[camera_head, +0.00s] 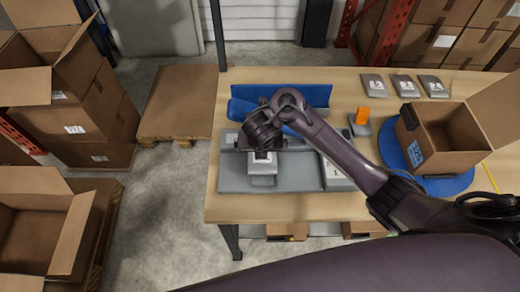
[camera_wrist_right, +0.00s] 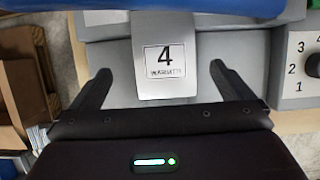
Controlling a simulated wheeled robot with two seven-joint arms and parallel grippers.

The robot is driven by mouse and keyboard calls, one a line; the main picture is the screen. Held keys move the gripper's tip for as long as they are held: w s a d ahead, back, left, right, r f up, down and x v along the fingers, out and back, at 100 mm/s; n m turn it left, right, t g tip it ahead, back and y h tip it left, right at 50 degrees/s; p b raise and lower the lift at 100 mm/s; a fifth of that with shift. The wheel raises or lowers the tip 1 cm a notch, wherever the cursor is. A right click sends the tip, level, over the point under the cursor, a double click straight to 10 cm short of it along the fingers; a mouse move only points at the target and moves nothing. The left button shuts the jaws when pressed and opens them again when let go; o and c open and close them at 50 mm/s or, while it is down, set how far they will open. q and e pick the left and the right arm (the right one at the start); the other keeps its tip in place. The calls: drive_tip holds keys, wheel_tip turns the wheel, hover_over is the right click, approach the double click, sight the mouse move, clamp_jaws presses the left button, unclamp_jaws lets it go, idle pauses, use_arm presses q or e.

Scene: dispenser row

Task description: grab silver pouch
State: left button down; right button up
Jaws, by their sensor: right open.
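A silver pouch (camera_wrist_right: 166,60) labelled "4 WARRANTY" lies on the grey dispenser (camera_head: 237,182), its near end facing me. It shows just below my right gripper in the head view (camera_head: 262,178). My right gripper (camera_wrist_right: 160,68) is open and empty, with one finger on each side of the pouch. I see a gap between each finger and the pouch. In the head view my right gripper (camera_head: 262,150) hangs over the dispenser and hides part of it. Three more silver pouches (camera_head: 406,86) lie in a row at the table's back right. My left gripper is not in view.
A dial panel (camera_wrist_right: 291,75) with numbers sits right of the pouch. A blue bin (camera_head: 300,95) stands behind the dispenser. An orange piece (camera_head: 362,116) and an open cardboard box (camera_head: 446,140) on a blue disc (camera_head: 455,185) are to the right. Wooden table (camera_head: 345,85) shows bare behind.

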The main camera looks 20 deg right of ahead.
sight(269, 166)
drive_tip(key=f+b, duration=0.2)
drive_tip(key=f, duration=0.1)
drive_tip(key=shift+w+d, duration=0.1)
drive_tip(key=shift+d, duration=0.25)
drive_tip(key=b+x, duration=0.1)
drive_tip(key=x, duration=0.1)
drive_tip(key=shift+w+d+f, duration=0.1)
drive_tip(key=shift+w+f, duration=0.1)
drive_tip(key=shift+w+d+f, duration=0.1)
drive_tip(key=shift+w+f, duration=0.2)
drive_tip(key=shift+f, duration=0.15)
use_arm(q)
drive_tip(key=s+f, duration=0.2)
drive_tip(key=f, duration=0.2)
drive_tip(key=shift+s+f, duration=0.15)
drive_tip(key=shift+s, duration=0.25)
use_arm(e)
drive_tip(key=shift+f, duration=0.15)
drive_tip(key=shift+c, duration=0.3)
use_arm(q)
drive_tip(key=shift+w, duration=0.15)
use_arm(e)
drive_tip(key=c, duration=0.9)
